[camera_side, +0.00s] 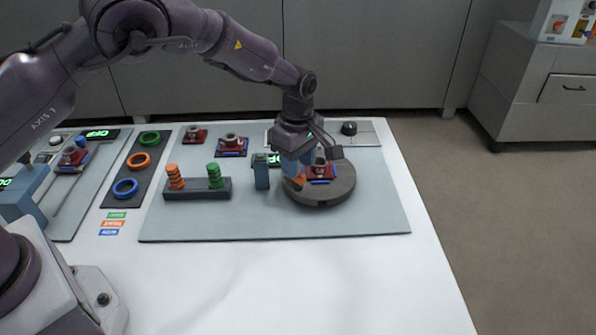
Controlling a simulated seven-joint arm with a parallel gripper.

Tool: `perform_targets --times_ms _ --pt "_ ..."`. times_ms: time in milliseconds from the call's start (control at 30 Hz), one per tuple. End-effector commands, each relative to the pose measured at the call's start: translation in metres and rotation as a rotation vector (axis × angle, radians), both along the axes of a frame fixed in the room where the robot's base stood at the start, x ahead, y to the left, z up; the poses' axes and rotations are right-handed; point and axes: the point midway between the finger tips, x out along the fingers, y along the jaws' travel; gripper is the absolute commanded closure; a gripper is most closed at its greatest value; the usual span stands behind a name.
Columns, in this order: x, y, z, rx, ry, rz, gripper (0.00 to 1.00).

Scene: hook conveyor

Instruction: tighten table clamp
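A round grey turntable (335,195) stands at the right of the grey work mat. A red part on a blue base (322,173) sits on it, partly hidden behind my gripper. My gripper (297,176) points down at the left side of the turntable, close beside the red part. An orange piece (298,182) shows at the fingertips by the turntable's left rim; I cannot tell whether it is the clamp or whether the fingers hold it. The finger gap is too small to make out.
A blue-grey post (261,171) stands just left of my gripper. A dark rack (197,189) holds orange and green ring stacks. Two more red parts (195,134) (232,145) lie behind it. A black knob (349,128) is at the back. The mat's front is clear.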

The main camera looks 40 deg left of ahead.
Motion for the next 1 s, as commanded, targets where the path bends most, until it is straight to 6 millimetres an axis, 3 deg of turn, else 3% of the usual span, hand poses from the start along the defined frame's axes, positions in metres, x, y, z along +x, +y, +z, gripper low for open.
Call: perform_targets --times_ms 200,567,733,1000 --pt "0.000 0.000 -0.025 -0.001 -0.001 -0.001 0.62" --pt "0.000 0.000 -0.030 -0.001 -0.002 -0.002 0.62" --pt "0.000 0.000 -0.030 -0.001 -0.002 -0.002 0.98" --pt "0.000 0.000 -0.030 -0.001 -0.002 -0.010 1.00"
